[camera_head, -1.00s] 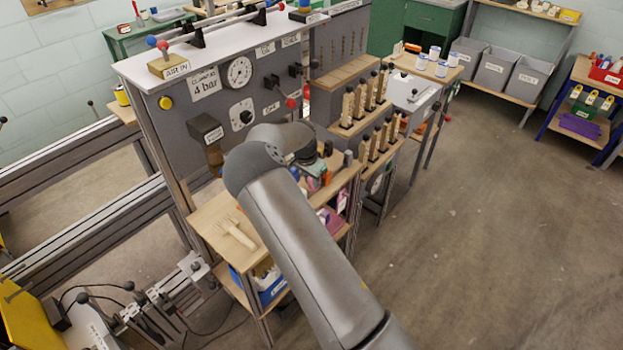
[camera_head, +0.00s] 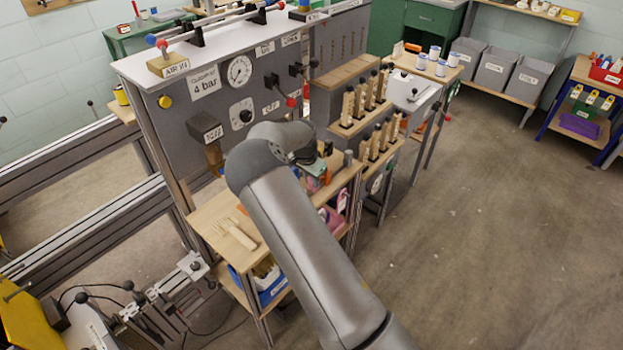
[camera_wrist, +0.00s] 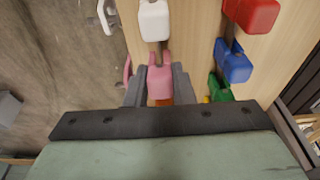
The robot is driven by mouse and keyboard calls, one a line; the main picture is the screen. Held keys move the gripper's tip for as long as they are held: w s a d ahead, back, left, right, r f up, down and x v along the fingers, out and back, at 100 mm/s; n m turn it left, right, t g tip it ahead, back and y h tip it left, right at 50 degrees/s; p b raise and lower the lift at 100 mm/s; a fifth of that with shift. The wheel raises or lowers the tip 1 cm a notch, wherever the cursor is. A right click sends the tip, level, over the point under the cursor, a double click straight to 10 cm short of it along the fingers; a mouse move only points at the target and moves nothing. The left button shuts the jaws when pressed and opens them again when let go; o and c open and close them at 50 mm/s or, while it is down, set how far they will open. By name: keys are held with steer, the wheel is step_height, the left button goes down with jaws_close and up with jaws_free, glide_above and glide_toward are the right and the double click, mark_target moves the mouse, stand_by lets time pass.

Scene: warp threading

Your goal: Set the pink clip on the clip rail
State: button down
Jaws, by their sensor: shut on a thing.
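The pink clip (camera_wrist: 159,82) is between the two fingers of my gripper (camera_wrist: 159,88) in the wrist view. The fingers are shut on it, one on each side. It is over or against a pale wooden surface (camera_wrist: 190,45); I cannot tell whether it touches. A white clip (camera_wrist: 154,20) is straight ahead of it in line. A pink loop (camera_wrist: 127,72) shows just left of the pink clip, and a white loop (camera_wrist: 106,16) beside the white clip. I cannot make out the clip rail itself clearly.
Red (camera_wrist: 252,13), blue (camera_wrist: 234,66) and green (camera_wrist: 221,88) clips stand in a row to the right in the wrist view. Wooden-handled tools (camera_head: 366,105) stand in racks behind the bench. A wooden fork-like tool (camera_head: 236,233) lies on the near shelf. Open floor (camera_head: 470,230) lies right.

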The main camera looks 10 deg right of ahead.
steer(key=shift+f+b, duration=0.85)
steer(key=shift+f, duration=0.2)
steer(key=c, duration=1.2)
jaws_free()
steer(key=shift+o, duration=0.2)
steer(key=shift+r, duration=0.1)
step_height(320, 180, up, 17)
steer(key=s+a+b, duration=0.2)
steer(key=a, duration=0.1)
steer(key=s+d+r+n+g+y, duration=0.1)
steer(key=s+d+r, duration=0.1)
steer(key=s, duration=0.5)
steer(key=s+d+r+n+y, duration=0.1)
steer(key=s+d+y, duration=0.15)
steer(key=s, duration=0.45)
steer(key=s+n+h, duration=0.1)
steer(key=s+n, duration=0.7)
steer(key=s, duration=1.9)
steer(key=shift+a+f+n+h, duration=0.3)
steer(key=shift+a+f+h, duration=0.05)
steer(key=shift+a, duration=0.05)
